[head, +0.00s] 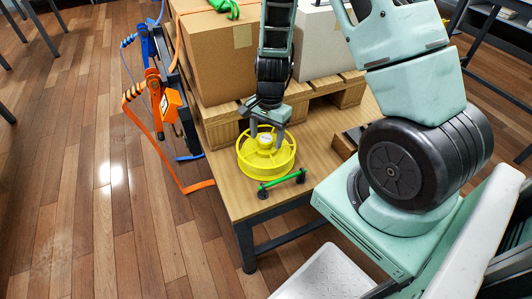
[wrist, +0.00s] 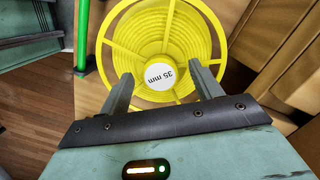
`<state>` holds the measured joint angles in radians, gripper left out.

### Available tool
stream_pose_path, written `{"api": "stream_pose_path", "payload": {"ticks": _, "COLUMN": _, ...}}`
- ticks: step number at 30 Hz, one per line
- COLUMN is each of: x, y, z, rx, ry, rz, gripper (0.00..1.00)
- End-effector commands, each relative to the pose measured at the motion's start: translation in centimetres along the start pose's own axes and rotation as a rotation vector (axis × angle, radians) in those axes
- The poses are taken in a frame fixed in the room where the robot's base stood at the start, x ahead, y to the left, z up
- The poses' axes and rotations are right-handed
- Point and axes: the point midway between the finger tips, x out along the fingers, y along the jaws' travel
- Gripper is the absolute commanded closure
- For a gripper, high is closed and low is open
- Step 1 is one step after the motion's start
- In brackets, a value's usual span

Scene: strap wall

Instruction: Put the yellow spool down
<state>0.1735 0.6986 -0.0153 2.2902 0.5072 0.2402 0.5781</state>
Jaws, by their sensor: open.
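The yellow spool (head: 266,154) lies flat on the wooden table top (head: 222,177), near its front left part. It has a round white label, which reads "35 mm" in the wrist view (wrist: 160,76). My gripper (head: 268,130) points down just over the spool's middle. In the wrist view its two fingers (wrist: 162,85) are apart, one on each side of the label, with nothing clamped between them. I cannot tell whether the fingertips touch the spool.
A green bar with black feet (head: 282,180) is in front of the spool. Behind stand a pallet (head: 222,127), a brown box (head: 218,52) and a white box (head: 318,45). Orange and blue strap gear (head: 160,95) hangs at the table's left.

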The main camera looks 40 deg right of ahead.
Motion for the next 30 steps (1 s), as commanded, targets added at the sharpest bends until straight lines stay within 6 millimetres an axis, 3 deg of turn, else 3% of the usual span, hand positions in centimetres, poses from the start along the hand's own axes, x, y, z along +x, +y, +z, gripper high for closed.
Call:
{"api": "stream_pose_path", "payload": {"ticks": 6, "x": 0.0, "y": 0.0, "z": 0.0, "rx": 0.000, "ry": 0.000, "rz": -0.001, "gripper": 0.36}}
{"api": "stream_pose_path", "payload": {"ticks": 13, "x": 0.0, "y": 0.0, "z": 0.0, "rx": 0.000, "ry": 0.000, "rz": -0.001, "gripper": 1.00}}
{"api": "stream_pose_path", "payload": {"ticks": 24, "x": -0.2, "y": -0.1, "z": 0.0, "rx": -0.001, "ry": 0.001, "rz": -0.002, "gripper": 1.00}}
{"api": "stream_pose_path", "payload": {"ticks": 30, "x": -1.6, "y": -0.1, "z": 0.2, "rx": -0.002, "ry": 0.002, "rz": -0.003, "gripper": 1.00}}
